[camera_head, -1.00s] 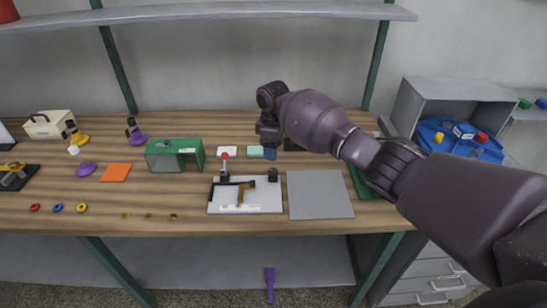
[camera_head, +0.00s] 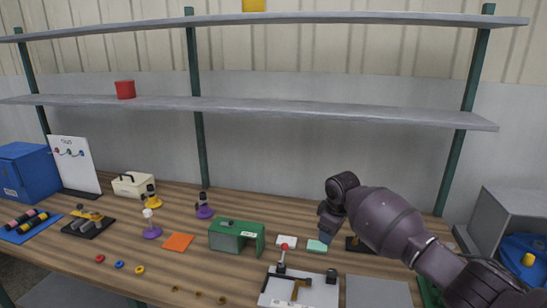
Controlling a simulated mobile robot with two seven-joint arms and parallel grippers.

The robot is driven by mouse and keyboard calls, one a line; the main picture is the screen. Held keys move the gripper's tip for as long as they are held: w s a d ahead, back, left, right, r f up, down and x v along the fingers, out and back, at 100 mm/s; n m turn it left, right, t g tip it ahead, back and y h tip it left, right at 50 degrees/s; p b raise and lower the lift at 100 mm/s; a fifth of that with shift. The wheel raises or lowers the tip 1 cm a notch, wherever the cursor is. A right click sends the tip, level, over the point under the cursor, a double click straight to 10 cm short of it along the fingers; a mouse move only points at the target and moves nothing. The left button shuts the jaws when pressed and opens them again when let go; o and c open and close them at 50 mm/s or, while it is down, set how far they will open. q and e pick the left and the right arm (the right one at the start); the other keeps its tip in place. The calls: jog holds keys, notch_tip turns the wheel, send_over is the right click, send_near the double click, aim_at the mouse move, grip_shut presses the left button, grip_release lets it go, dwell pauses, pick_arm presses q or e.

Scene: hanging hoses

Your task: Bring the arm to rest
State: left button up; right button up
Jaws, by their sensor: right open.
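My right arm comes in from the lower right over the wooden workbench (camera_head: 120,256). My left gripper is not in view.
A white board (camera_head: 275,293) with a red-knobbed lever and a grey plate (camera_head: 378,292) lie at the front. A green housing (camera_head: 237,236) stands left of the gripper. A grey shelf (camera_head: 330,112) spans above the bench. A blue case (camera_head: 27,172) is at far left.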

jog(key=w+a+r+t+y, duration=0.2)
jog(key=w+a+r+t, duration=0.1)
jog(key=a+r+t, duration=0.3)
jog(key=s+d+f+m+t+h, duration=0.1)
jog(key=s+d+f+m, duration=0.2)
jog(key=s, duration=1.1)
jog(key=s+d+f+m+t, duration=0.1)
jog(key=s+d+f+m, duration=0.2)
jog(key=s+f, duration=1)
jog(key=s+d+f+m+t+h, duration=0.1)
jog(key=s+d+f+m, duration=0.2)
jog(key=s+d+f, duration=0.5)
jog(key=s+f, duration=0.1)
jog(key=s, duration=0.8)
jog(key=shift+d+m+h, duration=0.3)
